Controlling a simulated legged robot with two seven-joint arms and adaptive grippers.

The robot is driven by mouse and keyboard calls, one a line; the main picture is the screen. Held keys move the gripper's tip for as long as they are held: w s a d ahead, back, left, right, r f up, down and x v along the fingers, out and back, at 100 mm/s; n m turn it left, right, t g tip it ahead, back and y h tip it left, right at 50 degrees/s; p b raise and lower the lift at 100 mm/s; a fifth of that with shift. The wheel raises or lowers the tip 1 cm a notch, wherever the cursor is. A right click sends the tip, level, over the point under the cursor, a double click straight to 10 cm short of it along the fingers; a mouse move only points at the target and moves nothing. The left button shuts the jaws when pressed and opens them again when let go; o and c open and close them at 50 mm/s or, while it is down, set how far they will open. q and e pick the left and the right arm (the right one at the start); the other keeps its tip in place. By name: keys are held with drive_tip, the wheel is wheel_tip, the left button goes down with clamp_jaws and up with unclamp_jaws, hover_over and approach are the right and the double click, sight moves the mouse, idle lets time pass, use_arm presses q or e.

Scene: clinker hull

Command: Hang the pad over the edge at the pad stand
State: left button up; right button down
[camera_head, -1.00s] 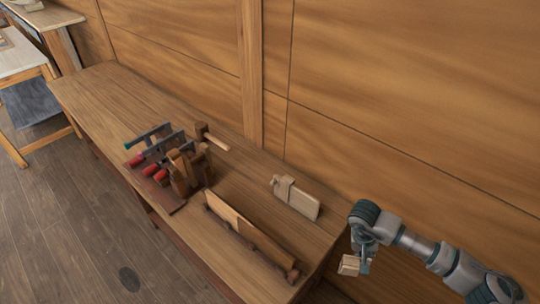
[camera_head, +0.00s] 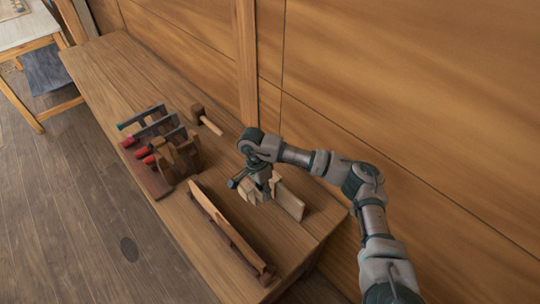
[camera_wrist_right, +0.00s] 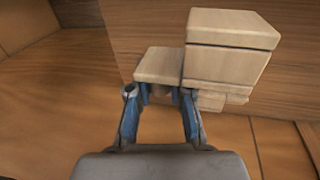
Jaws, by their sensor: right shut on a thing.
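My right gripper (camera_head: 262,194) is over the right part of the bench, shut on a pale wooden pad (camera_head: 246,192). In the right wrist view the pad (camera_wrist_right: 160,64) sits between the two blue fingertips (camera_wrist_right: 160,92). A pale upright board (camera_head: 290,204), which looks like the pad stand, is just right of the gripper and partly hidden by it. A larger pale block (camera_wrist_right: 232,45) is close beside the held pad in the wrist view. I cannot tell whether the pad touches the board. My left gripper is not in view.
A long dark-framed rack with a board (camera_head: 228,228) lies along the bench (camera_head: 100,65) front. Several clamps (camera_head: 152,130) on a wooden stand and a mallet (camera_head: 205,118) are left. A wooden wall (camera_head: 400,80) closes the back. The bench's far left is clear.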

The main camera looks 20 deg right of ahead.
drive_tip(key=w+d+r+m+t+y+p, duration=0.1)
drive_tip(key=w+d+r+m+t+p, duration=0.3)
drive_tip(key=m, duration=1.3)
drive_tip(key=s+d+r+m+t+y+p, duration=0.15)
drive_tip(key=r+m, duration=0.35)
drive_tip(key=m, duration=1.3)
use_arm(q)
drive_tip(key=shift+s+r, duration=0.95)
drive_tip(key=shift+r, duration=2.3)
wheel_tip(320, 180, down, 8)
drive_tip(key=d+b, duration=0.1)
drive_tip(key=b, duration=0.6)
use_arm(e)
wheel_tip(320, 180, down, 19)
drive_tip(key=g, duration=0.1)
drive_tip(key=shift+w+d+m+h, duration=0.25)
drive_tip(key=shift+w+m+h, duration=0.05)
drive_tip(key=shift+w+h, duration=0.05)
drive_tip(key=shift+f, duration=0.1)
drive_tip(key=c, duration=1)
unclamp_jaws()
